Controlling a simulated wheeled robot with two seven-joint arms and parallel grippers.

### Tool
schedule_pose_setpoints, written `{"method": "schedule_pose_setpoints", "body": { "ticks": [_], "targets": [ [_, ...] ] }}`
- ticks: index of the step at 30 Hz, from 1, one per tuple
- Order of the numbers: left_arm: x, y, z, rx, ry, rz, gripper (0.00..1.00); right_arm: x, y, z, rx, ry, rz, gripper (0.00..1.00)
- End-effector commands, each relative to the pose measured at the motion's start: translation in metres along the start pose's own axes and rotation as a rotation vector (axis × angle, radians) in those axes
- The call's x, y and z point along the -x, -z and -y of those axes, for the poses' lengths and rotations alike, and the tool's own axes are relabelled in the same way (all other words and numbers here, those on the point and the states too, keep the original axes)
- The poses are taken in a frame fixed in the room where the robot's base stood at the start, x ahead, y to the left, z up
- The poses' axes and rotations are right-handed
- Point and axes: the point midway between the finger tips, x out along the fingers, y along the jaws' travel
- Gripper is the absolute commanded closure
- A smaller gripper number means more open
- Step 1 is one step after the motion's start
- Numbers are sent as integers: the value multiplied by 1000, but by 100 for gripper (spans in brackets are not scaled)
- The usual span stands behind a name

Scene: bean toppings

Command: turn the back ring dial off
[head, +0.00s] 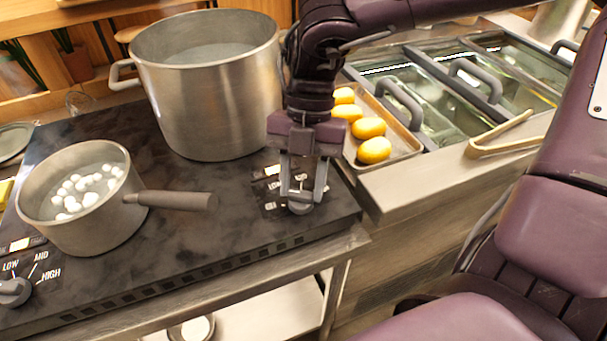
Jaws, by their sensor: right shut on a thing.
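My right gripper (302,195) points straight down over the right end of the dark cooktop (190,235). It is shut on a round grey dial (300,207) near the cooktop's right front edge. The gripper covers much of the dial and its printed labels, so its setting cannot be read. A small lit indicator (271,170) shows just behind the dial. A second dial (14,291) sits at the left front, with LOW, MID and HIGH printed around it and a lit indicator (20,245) above. My left gripper is not in view.
A large steel pot (208,105) stands at the back of the cooktop, close to my right gripper. A saucepan (75,225) with white balls stands at left, its handle (178,200) pointing right. A tray of yellow items (405,140) and tongs (500,140) lie to the right.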

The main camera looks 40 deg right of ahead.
Motion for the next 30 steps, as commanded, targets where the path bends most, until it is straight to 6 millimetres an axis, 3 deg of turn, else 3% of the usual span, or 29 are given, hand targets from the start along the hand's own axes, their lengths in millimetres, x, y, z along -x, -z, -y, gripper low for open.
{"method": "schedule_pose_setpoints", "body": {
  "ticks": [12, 29, 30],
  "targets": [
    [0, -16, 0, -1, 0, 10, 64, 1, 0, -3, 198, 80, 2, 85],
    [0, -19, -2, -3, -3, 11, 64, 1, 0, -3, 233, 92, 3, 85],
    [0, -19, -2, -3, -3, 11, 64, 1, 0, -3, 233, 92, 3, 59]
  ]
}}
